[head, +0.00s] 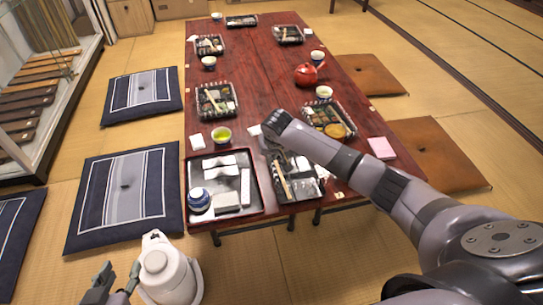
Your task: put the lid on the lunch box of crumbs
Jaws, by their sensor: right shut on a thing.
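Several dark lunch boxes stand on the long red table. The one at its near end (312,188) has chopsticks across it and small pale bits inside; I cannot make out whether they are crumbs. My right gripper (270,141) is above the table, just beyond this box, and my wrist hides most of it. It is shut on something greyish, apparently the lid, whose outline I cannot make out. My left gripper (120,276) is open and empty, low at the bottom left, off the table.
A dark tray (219,215) with a blue-and-white cup (199,199) and white pieces is left of the near box. A green tea cup (221,136), a red teapot (305,74) and a pink napkin (382,148) stand farther off. Cushions (90,200) lie on the floor.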

